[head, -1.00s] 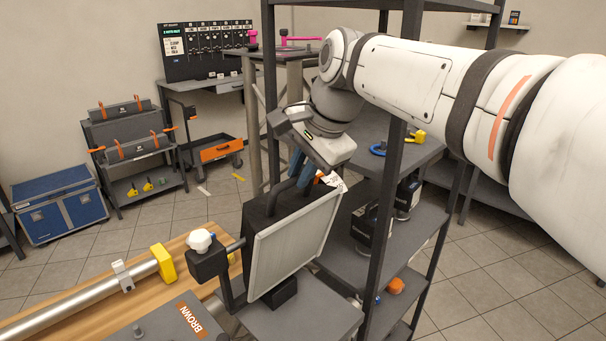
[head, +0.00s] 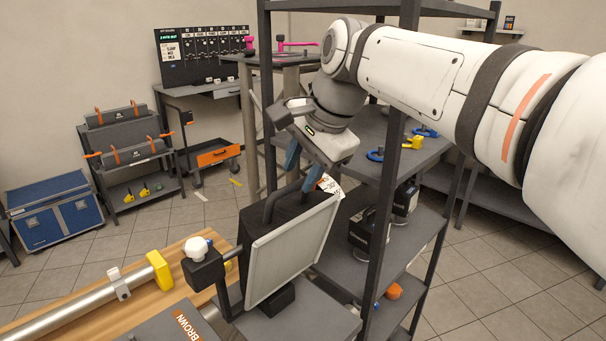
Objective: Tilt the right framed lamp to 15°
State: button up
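The framed lamp (head: 292,250) is a black box with a pale grey front panel, held in a dark yoke on a grey stand. The panel leans back, its top edge farther away. A white knob (head: 196,247) sits on the yoke's left pivot. A dark bar handle (head: 278,199) rises from the top of the housing. My gripper (head: 302,170), with blue fingers, points down at the handle's right end, at or touching it. I cannot tell whether the fingers close around it. A white and orange tag (head: 329,186) with markings shows behind the panel's upper right corner.
A dark shelf rack (head: 384,220) stands close to the right of the lamp. A wooden bench (head: 150,265) with a metal tube (head: 95,302) and yellow clamp (head: 160,270) lies to the left. A blue case (head: 52,215) and a cart (head: 125,160) stand at the back left.

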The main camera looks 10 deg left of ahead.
jog(key=v, duration=0.5)
jog(key=shift+s+d+r, duration=0.15)
jog(key=shift+r, duration=0.2)
jog(key=s+d+f+n+h, duration=0.1)
jog(key=s+d+f, duration=0.3)
jog(key=d+f, duration=0.4)
jog(key=s+d+f+n+h, duration=0.2)
jog(key=s+d+f+n, duration=0.1)
jog(key=d+f, duration=0.5)
jog(key=s+d+f+n+h, duration=0.1)
jog(key=s+d+f+n, duration=0.1)
jog(key=s+d+f, duration=0.3)
jog(key=d+f, duration=0.3)
jog(key=f, duration=0.3)
jog(key=shift+s+f+n, duration=0.2)
jog(key=shift+s+n, duration=0.05)
jog(key=shift+n, duration=0.05)
